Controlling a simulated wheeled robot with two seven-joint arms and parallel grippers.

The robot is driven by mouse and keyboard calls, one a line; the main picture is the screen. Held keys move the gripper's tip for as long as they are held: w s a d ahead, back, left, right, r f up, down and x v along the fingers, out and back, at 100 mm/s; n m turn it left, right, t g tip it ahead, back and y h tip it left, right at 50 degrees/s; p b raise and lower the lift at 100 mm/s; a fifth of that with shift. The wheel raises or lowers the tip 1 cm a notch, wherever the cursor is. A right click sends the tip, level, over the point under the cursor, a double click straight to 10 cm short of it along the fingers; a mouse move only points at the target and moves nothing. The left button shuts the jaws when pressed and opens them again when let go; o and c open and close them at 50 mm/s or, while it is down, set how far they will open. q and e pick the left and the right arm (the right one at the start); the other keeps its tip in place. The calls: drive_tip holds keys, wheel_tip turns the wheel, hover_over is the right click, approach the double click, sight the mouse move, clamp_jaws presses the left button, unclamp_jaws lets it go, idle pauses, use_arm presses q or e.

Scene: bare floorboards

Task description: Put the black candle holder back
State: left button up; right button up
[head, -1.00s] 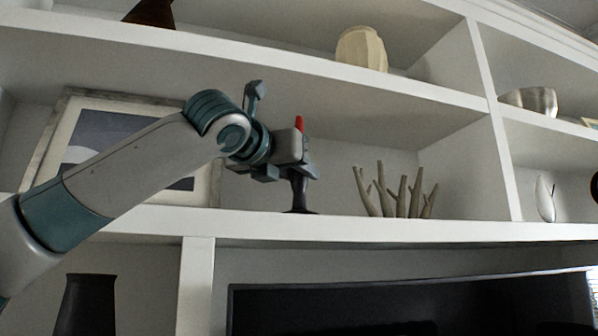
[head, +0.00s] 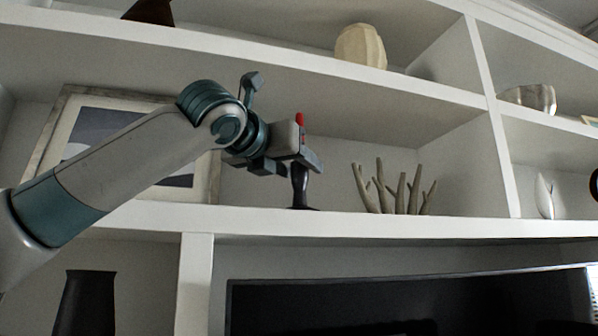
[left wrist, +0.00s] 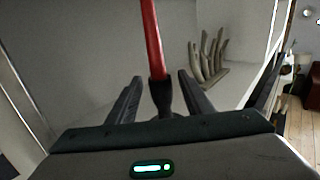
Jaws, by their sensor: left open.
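The black candle holder (head: 300,188) stands upright on the middle shelf (head: 400,222), with a red candle (head: 300,119) in its top. In the left wrist view the red candle (left wrist: 152,38) rises from the black holder top (left wrist: 162,97). My left gripper (head: 312,160) is at the upper part of the holder. Its two dark fingers (left wrist: 163,95) stand on either side of the holder top, with gaps between, so it is open. The holder's base is hidden in the left wrist view. My right gripper is in neither view.
A branching coral-like ornament (head: 395,190) stands on the same shelf to the right. A framed picture (head: 66,112) leans behind my left arm. The shelf above (head: 250,58) is over the gripper. A dark television (head: 410,305) is below, and a dark vase (head: 86,305) at lower left.

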use_arm(q)
drive_tip(key=b+v, duration=0.4)
drive_tip(key=v, duration=0.5)
drive_tip(key=shift+s+a+f, duration=0.1)
drive_tip(key=shift+s+a, duration=0.45)
drive_tip(key=shift+s, duration=0.35)
